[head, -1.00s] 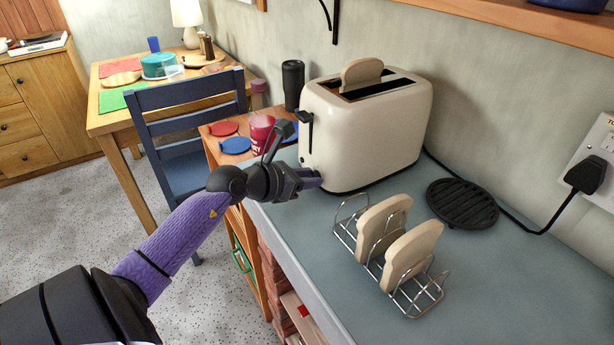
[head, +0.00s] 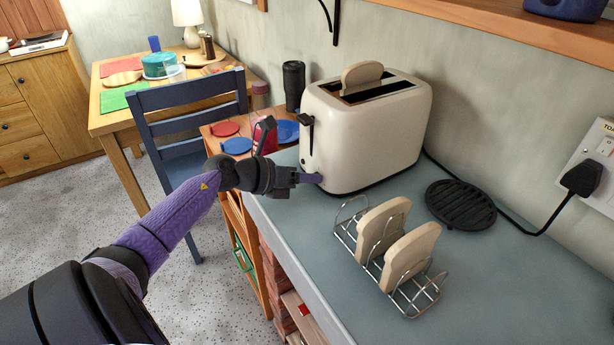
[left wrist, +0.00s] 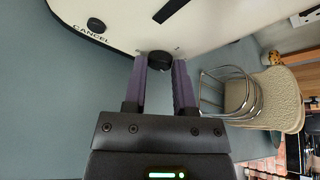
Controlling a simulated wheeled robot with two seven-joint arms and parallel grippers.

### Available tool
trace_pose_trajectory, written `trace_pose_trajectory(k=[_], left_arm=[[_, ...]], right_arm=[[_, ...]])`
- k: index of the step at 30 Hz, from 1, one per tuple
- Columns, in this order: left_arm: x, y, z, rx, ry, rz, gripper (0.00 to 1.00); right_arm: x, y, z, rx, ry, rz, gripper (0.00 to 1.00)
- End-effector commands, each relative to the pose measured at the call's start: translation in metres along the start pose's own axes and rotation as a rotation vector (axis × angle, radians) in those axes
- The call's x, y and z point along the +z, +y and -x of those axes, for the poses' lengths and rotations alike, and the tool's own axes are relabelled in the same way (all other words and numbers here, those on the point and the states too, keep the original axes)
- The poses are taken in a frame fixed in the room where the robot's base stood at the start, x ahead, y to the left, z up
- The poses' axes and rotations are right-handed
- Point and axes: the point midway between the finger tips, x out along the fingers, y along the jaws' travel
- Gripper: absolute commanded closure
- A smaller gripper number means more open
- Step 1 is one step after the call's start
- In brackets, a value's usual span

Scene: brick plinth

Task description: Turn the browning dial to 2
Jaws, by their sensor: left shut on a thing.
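A cream toaster (head: 365,130) stands on the grey-blue counter with a slice of bread (head: 362,75) in its top slot. Its lever (head: 307,125) is on the end face. My left gripper (head: 312,178) is at the low part of that face. In the left wrist view its two purple fingers are shut on the round black browning dial (left wrist: 160,60), one on each side. The dial's number marks are too small to read, so its setting cannot be told. The CANCEL button (left wrist: 96,25) is to the dial's left. My right gripper is not in view.
A wire toast rack (head: 410,300) with two slices stands in front of the toaster. A black trivet (head: 460,204) lies to the right. A cord runs to the wall socket (head: 600,150). A blue chair (head: 190,130) is beyond the counter's left edge.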

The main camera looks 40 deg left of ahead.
Motion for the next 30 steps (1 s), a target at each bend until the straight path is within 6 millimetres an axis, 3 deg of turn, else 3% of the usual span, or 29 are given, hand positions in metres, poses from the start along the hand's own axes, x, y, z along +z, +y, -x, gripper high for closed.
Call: trace_pose_trajectory(k=[30], left_arm=[[-0.002,0.009,-0.002,-0.337,0.073,0.803,1.00]], right_arm=[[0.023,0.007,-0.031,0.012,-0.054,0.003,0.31]])
